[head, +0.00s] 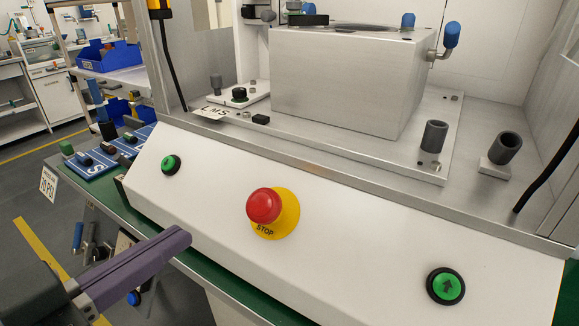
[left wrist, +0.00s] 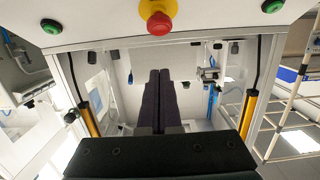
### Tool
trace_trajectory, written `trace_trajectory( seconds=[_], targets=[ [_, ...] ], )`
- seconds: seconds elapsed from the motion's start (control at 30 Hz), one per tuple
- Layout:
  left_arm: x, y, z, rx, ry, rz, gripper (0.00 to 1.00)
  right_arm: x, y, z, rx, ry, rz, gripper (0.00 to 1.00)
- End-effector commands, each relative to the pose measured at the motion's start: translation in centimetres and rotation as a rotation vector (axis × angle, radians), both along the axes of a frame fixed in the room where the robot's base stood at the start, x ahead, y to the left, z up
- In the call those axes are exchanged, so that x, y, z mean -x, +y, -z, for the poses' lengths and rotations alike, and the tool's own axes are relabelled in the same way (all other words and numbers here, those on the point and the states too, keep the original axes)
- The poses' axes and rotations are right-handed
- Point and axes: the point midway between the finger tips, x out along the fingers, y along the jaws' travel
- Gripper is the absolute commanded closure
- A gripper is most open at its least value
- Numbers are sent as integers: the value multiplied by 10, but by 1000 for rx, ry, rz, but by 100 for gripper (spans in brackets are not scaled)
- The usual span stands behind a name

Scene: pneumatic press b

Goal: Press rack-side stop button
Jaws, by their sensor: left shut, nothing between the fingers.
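A red mushroom STOP button (head: 264,206) on a round yellow plate (head: 286,214) stands out from the middle of the sloped white front panel (head: 350,236). It also shows at the top of the left wrist view (left wrist: 159,22). My left gripper (head: 182,242) is shut and empty, its dark purple fingers together, in front of the panel, left of and below the red button. My right gripper is not in view.
Green buttons sit left (head: 171,165) and right (head: 446,286) of the red one. Above the panel is the press bed with a metal block (head: 350,80). A green-topped bench edge (head: 215,270) runs below the panel. A blue bin (head: 108,57) stands on a rack at back left.

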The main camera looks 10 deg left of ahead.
Motion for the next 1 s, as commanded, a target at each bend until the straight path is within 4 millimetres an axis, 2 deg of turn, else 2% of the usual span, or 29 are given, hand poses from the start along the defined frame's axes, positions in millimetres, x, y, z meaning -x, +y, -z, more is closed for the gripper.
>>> trace_trajectory(
  seconds=[0.5,0.6,0.7,1.0],
  targets=[
    [-93,-33,16,0,-2,-1,100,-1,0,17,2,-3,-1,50],
    [-100,-36,32,0,1,-1,100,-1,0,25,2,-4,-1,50],
    [-106,-38,39,0,1,-1,100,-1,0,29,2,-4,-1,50],
    [-110,-40,44,-1,1,0,100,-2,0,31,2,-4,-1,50]
  ],
)
